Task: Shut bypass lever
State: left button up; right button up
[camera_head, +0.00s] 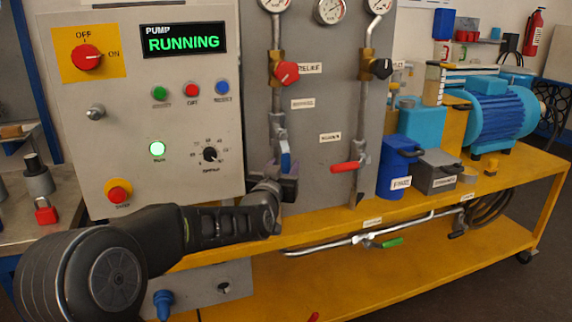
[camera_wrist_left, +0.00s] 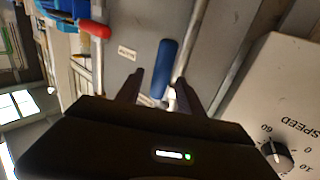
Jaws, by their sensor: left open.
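A blue-handled lever (camera_head: 286,160) is on the left pipe of the grey panel, below a small label (camera_head: 303,104) too blurred to read surely. Its handle points down, roughly along the pipe. My left gripper (camera_head: 284,172) is at this lever, partly hiding its lower end. In the left wrist view the blue handle (camera_wrist_left: 163,68) lies between the two open fingers (camera_wrist_left: 159,80), with space visible on both sides. I cannot tell whether a finger touches it. My right gripper is out of view.
A red lever (camera_head: 345,167) sticks out left from the right pipe. A red knob (camera_head: 287,72) is higher on the left pipe. The control box (camera_head: 130,130) stands close left of my gripper, its pump display reading RUNNING. A yellow bench edge (camera_head: 320,227) runs below.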

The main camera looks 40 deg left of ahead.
pick_arm(q)
jog(key=shift+x, duration=1.1)
jog(key=shift+c, duration=0.3)
grip_shut()
